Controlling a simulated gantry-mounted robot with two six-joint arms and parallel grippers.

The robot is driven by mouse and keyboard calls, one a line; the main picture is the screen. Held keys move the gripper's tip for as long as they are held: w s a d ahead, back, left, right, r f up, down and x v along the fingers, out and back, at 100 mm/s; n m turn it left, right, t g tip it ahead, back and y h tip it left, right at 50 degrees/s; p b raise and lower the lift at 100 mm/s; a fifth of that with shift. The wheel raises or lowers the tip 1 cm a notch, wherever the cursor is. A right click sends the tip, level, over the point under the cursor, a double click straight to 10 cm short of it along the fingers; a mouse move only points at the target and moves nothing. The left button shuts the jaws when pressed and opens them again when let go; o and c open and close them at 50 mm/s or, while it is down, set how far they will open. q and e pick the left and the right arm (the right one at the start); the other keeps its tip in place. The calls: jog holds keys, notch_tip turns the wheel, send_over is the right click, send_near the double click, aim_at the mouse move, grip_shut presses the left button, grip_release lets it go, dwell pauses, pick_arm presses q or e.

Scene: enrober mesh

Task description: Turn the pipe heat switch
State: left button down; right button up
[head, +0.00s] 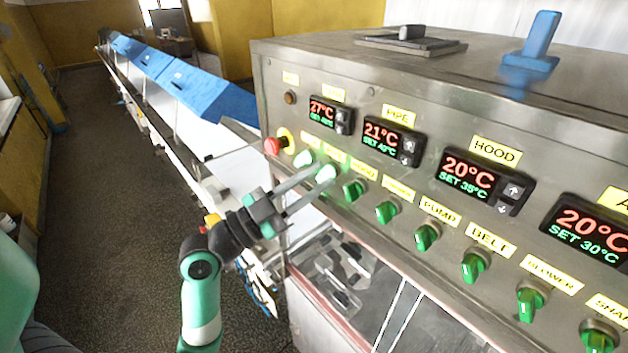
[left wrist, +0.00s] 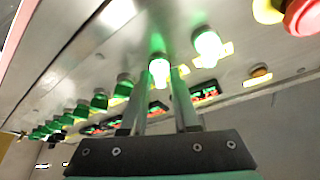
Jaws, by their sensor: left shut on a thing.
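The second switch from the left in the panel's lower row, which I take to be the pipe heat switch (head: 326,174), is a green knob glowing bright. Its small label is too blurred to read surely. My left gripper (head: 314,182) is shut on this knob, one finger on each side. In the left wrist view the glowing knob (left wrist: 159,70) sits between the fingertips of my left gripper (left wrist: 160,80). The PIPE display (head: 391,140) reads 21°C, set 40°C or so. My right gripper is not in view.
Another lit knob (head: 303,158) is close on the left, beside a red emergency button (head: 272,146) with a yellow collar. Unlit green knobs, including the neighbouring one (head: 354,190), run right. A blue-covered conveyor (head: 165,70) extends behind. Open air lies before the panel.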

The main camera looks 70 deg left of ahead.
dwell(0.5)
pick_arm(q)
jog(key=c, duration=0.9)
grip_release()
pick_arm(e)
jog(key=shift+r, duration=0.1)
